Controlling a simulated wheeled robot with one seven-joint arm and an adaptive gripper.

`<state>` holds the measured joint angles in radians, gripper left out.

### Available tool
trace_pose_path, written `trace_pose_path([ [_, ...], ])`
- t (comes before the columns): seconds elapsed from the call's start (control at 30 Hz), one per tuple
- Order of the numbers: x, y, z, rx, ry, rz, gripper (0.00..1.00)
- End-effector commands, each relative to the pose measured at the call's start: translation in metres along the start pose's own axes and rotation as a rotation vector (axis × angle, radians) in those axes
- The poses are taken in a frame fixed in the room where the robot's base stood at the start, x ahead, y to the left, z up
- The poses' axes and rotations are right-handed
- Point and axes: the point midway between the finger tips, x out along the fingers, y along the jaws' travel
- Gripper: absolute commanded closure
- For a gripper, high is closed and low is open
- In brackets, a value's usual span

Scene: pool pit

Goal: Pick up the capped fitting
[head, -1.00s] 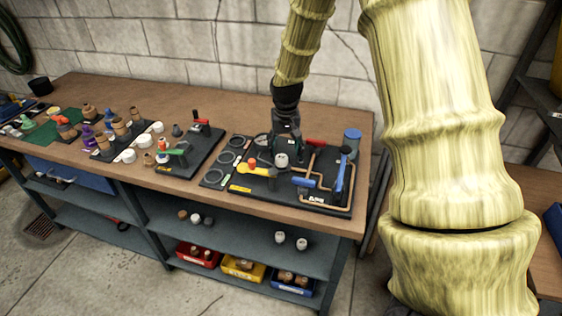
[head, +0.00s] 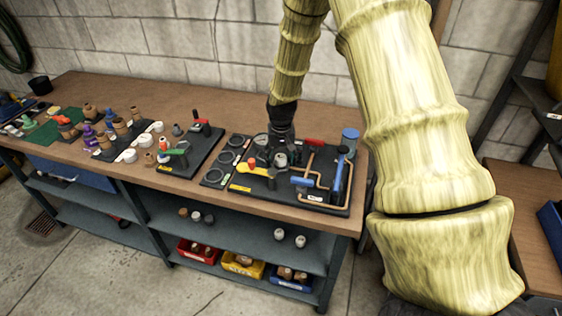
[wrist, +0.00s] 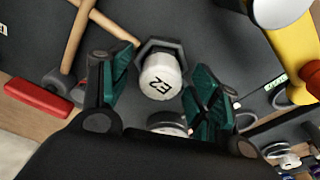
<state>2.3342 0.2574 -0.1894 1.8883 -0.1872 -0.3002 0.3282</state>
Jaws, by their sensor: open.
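A white cap marked "E2" on a dark hexagonal base, seemingly the capped fitting (wrist: 161,76), stands on the dark board in the wrist view. It lies between the two teal-padded fingers of my gripper (wrist: 160,88), with a visible gap on each side. The fingers are open and hold nothing. In the head view, a small white-topped fitting (head: 281,160) shows just below my gripper (head: 278,146), which is low over the board. Another round light-topped part (wrist: 168,124) is partly hidden by the gripper body in the wrist view.
A yellow-handled valve (head: 256,170), a blue valve (head: 303,182), a red handle (head: 314,142) and copper pipe (head: 325,206) crowd the board. A blue-grey cylinder (head: 350,141) stands at its back right. The back strip of the bench (head: 215,107) is clear.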

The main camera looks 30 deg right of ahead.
Motion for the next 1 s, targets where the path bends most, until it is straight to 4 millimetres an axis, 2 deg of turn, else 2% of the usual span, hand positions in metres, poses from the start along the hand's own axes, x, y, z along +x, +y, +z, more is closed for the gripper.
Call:
trace_pose_path([
  [0.1, 0.0, 0.0, 0.0, 0.0, 0.0, 0.0, 0.38],
  [0.13, 0.0, 0.0, 0.0, 0.0, 0.0, 0.0, 0.42],
  [0.4, 0.0, 0.0, 0.0, 0.001, -0.001, 0.0, 0.88],
  [0.77, -0.004, 0.0, -0.001, 0.001, 0.0, 0.0, 0.89],
  [1.0, -0.028, 0.0, -0.004, 0.001, 0.002, -0.001, 0.89],
])
